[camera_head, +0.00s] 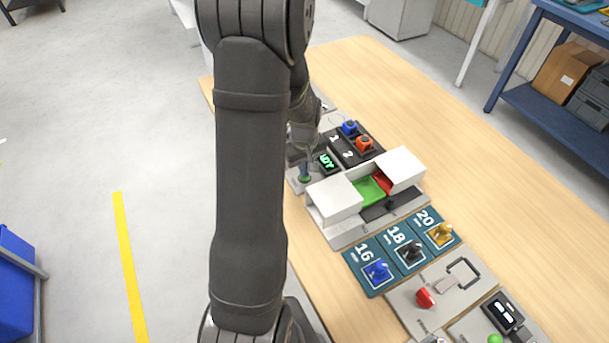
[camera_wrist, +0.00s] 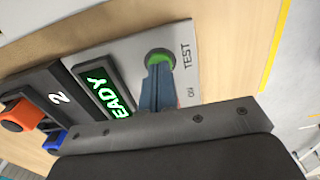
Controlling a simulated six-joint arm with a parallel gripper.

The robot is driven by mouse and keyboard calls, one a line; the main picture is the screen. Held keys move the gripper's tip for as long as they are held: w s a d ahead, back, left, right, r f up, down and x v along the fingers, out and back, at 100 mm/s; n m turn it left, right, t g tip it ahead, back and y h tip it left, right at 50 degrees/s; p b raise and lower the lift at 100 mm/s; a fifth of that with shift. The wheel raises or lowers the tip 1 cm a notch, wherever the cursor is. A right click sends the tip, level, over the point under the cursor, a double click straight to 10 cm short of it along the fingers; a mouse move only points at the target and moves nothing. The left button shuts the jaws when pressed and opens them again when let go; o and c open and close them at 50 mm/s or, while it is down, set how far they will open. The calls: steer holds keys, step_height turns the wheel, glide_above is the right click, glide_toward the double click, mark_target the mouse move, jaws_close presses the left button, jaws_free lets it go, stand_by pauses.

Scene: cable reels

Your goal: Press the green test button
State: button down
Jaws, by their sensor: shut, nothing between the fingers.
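The green test button (camera_wrist: 160,55) is a round cap in a dark ring on a light grey panel (camera_wrist: 204,52) marked TEST in the wrist view. My gripper (camera_wrist: 157,72) is shut and empty, its bluish fingers together. The fingertips overlap the near part of the button; I cannot tell whether they touch it or hover just above. A display (camera_wrist: 103,92) beside it shows green lit letters, "EADY", its first letter hidden. In the head view the button area is small, at the left of the panel, and partly covered by my arm.
Blue (camera_head: 349,128) and orange (camera_head: 364,144) connectors sit on blocks marked 1 and 2. A white fixture (camera_head: 335,198) with green and red inside stands close by. Farther along are numbered blue plates (camera_head: 369,277), a red knob (camera_head: 425,297) and a green button (camera_head: 495,339).

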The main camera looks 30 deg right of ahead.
steer(key=shift+f, duration=0.15)
steer(key=shift+r, duration=3.55)
steer(key=c, duration=2.2)
jaws_free()
